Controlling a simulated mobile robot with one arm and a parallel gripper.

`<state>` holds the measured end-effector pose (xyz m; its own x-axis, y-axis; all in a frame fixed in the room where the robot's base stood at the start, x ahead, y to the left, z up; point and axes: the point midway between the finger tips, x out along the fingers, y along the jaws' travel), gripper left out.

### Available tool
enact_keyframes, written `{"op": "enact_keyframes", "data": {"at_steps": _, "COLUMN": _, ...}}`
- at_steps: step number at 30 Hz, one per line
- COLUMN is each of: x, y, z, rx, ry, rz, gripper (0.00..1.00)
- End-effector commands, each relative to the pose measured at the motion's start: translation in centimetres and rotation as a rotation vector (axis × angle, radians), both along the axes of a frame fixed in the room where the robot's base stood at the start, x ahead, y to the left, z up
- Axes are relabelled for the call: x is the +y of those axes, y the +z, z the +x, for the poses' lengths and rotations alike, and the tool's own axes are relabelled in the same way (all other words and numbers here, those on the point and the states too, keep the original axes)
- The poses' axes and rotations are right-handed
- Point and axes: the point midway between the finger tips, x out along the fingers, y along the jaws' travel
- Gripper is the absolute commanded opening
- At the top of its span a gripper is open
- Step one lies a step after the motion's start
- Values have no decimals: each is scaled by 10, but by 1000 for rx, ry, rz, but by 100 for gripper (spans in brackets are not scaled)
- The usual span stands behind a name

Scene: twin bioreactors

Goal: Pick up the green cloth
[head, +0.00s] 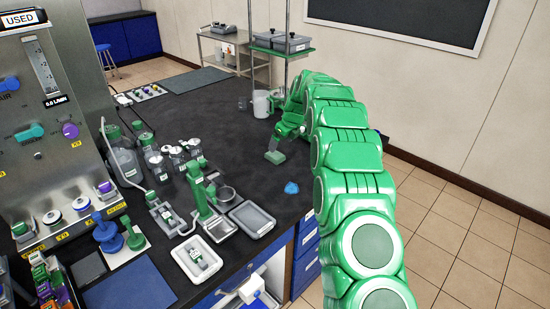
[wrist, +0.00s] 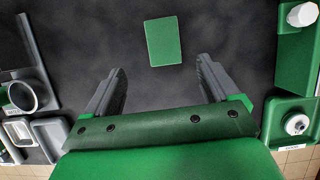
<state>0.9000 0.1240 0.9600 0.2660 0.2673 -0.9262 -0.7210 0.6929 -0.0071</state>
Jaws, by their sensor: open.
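The green cloth (wrist: 163,41) is a flat green rectangle on the dark bench top in the wrist view. It lies just beyond my fingertips, near the middle between them. In the head view the small green patch (head: 275,157) just below my gripper appears to be the same cloth. My gripper (wrist: 160,70) is open and empty, with its two grey fingers spread wider than the cloth. In the head view my gripper (head: 274,145) is small and partly hidden by my arm, and its height above the bench is hard to judge.
A crumpled blue item (head: 291,188) lies near the bench's right edge. A white jug (head: 261,104) stands behind my gripper. A green stand (head: 200,190), glass bottles (head: 155,165) and trays (head: 252,218) are to the left. The bench between is clear.

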Motion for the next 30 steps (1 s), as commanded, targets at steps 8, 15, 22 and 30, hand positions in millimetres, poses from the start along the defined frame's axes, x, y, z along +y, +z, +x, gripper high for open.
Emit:
{"op": "enact_keyframes", "data": {"at_steps": 8, "x": 3, "y": -11, "z": 9, "rx": 0, "ry": -29, "rz": 10, "gripper": 88}}
{"op": "enact_keyframes", "data": {"at_steps": 15, "x": 8, "y": -29, "z": 13, "rx": 2, "ry": -28, "rz": 10, "gripper": 88}}
{"op": "enact_keyframes", "data": {"at_steps": 22, "x": 11, "y": -41, "z": 17, "rx": 4, "ry": -28, "rz": 9, "gripper": 88}}
{"op": "enact_keyframes", "data": {"at_steps": 30, "x": 19, "y": -68, "z": 26, "rx": 4, "ry": -26, "rz": 8, "gripper": 88}}
